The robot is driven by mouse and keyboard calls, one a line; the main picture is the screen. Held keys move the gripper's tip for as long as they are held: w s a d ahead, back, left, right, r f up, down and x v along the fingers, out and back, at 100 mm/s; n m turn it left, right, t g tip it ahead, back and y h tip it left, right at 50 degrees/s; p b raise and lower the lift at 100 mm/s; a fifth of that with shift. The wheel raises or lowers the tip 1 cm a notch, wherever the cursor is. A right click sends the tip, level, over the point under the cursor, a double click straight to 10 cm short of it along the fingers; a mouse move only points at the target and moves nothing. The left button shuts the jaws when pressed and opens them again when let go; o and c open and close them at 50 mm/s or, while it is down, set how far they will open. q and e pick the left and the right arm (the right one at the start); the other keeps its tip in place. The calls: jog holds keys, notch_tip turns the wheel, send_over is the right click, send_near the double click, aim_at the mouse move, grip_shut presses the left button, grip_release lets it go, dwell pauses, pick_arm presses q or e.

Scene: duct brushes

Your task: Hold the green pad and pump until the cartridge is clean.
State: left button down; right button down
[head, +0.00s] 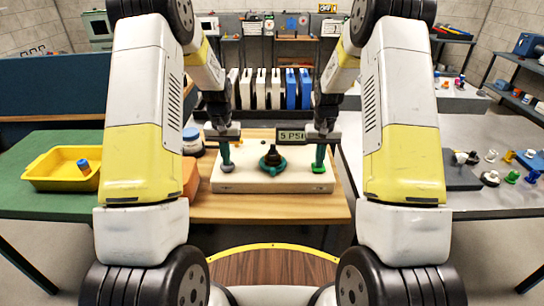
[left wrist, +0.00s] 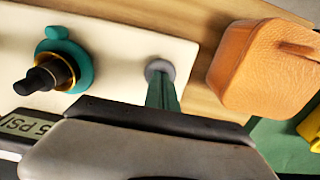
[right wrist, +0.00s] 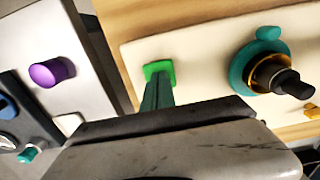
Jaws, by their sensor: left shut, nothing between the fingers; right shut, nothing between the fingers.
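A cream board lies on the wooden table (head: 205,211). A green square pad (right wrist: 152,67) is at the board's right end, and my right gripper (right wrist: 157,80) points straight down onto it, shut and seemingly touching it. A round grey pad (left wrist: 158,65) is at the left end; my left gripper (left wrist: 161,80) is shut, its tip down at that pad. Contact is hard to confirm for either. Between them stands a teal-collared fitting with a brass ring and black top (head: 272,160). A sign behind it reads 5 PSI (head: 291,136). I cannot tell which item is the cartridge.
An orange-brown case (left wrist: 262,70) stands just left of the board, with a blue-and-white tub (head: 193,141) behind it. A yellow tray (head: 50,182) is on the green table. White and blue panels stand behind. Several small knobs occupy the right table.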

dwell(0.3)
pick_arm(q)
jog(key=shift+r, duration=1.05)
jog(key=shift+f, duration=0.1)
jog(key=shift+f, duration=1.05)
jog(key=shift+r, duration=1.15)
jog(key=shift+r, duration=0.1)
notch_tip(320, 180, up, 7)
